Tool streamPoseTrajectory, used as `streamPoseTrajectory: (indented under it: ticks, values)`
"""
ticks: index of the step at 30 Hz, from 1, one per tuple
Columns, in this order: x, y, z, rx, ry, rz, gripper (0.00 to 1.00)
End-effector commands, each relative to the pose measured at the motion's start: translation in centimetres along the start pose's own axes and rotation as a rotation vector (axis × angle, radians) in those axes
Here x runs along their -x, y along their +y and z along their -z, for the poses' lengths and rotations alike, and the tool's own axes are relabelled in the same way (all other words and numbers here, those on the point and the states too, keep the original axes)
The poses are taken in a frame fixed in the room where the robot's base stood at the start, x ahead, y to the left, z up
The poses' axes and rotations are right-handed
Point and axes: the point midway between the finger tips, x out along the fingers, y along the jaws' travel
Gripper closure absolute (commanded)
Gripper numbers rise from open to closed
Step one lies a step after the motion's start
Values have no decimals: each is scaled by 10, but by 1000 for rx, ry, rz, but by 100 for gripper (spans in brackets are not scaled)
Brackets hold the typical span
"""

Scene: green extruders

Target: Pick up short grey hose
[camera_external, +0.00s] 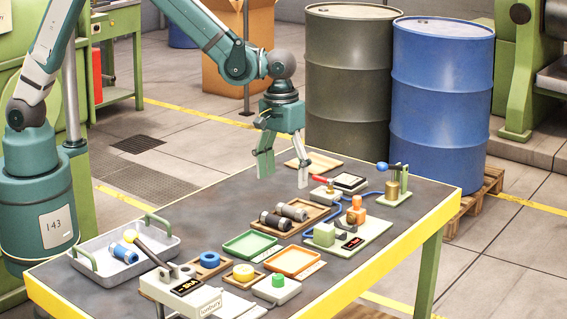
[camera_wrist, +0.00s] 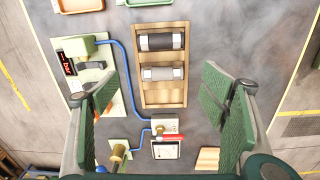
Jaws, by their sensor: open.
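A wooden tray (camera_external: 318,224) on the table holds two short cylinders lying side by side. One is light grey (camera_external: 291,212), likely the short grey hose, and the other is dark (camera_external: 275,221); both have grey metallic ends. In the wrist view the grey cylinder (camera_wrist: 162,73) lies nearer the gripper than the dark one (camera_wrist: 162,41), in its own compartment of the tray (camera_wrist: 164,98). My gripper (camera_external: 284,172) is open and empty, pointing down in the air above the table, behind the tray. Its spread fingers (camera_wrist: 165,98) also show in the wrist view.
A pale green fixture board (camera_external: 372,241) with a blue tube stands right of the tray. Green (camera_external: 249,244) and orange (camera_external: 292,261) trays lie in front. A metal tray (camera_external: 93,262) is at left.

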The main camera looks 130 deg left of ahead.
Motion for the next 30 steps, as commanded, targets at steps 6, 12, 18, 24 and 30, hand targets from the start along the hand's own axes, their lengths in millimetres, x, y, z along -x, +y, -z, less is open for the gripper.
streamPoseTrajectory:
  ticks: [6,12,18,24,30]
  values:
    - [-24,-2,22,65,-14,22,28]
    - [-30,-4,26,82,-18,28,28]
    - [-30,-4,26,82,-18,28,28]
    - [-35,-3,26,81,-18,27,28]
    - [-50,-4,26,81,-18,27,28]
